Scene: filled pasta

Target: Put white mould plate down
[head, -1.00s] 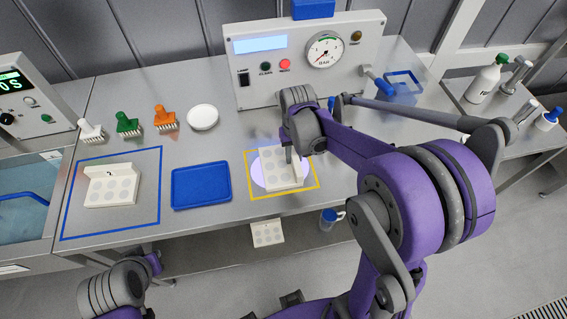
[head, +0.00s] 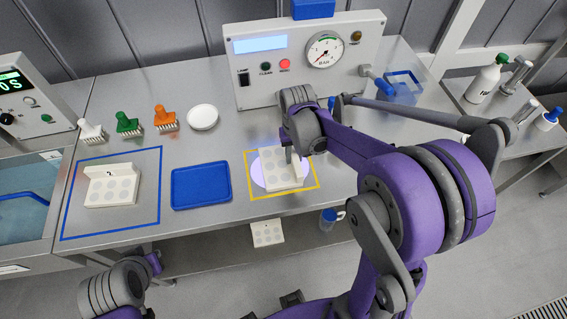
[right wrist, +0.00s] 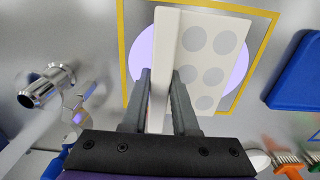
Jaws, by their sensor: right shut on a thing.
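The white mould plate (head: 285,172), with round grey cavities and an upright flange, is inside the yellow outlined square (head: 314,188), over a pale violet lit disc (head: 259,177). My right gripper (head: 291,155) is shut on its flange. In the right wrist view the two dark fingers (right wrist: 160,90) clasp the flange from both sides, and the plate (right wrist: 213,40) covers part of the disc. I cannot tell whether the plate touches the surface. A similar white plate (head: 110,190) lies in the blue outlined square at left. My left gripper is not in view; only part of that arm shows.
A blue tray (head: 201,186) lies just left of the yellow square. White, green (head: 128,124) and orange brushes and a white round dish (head: 203,117) stand behind. A control box with a gauge (head: 324,52) is at the back. Another white plate (head: 267,233) is on the lower shelf.

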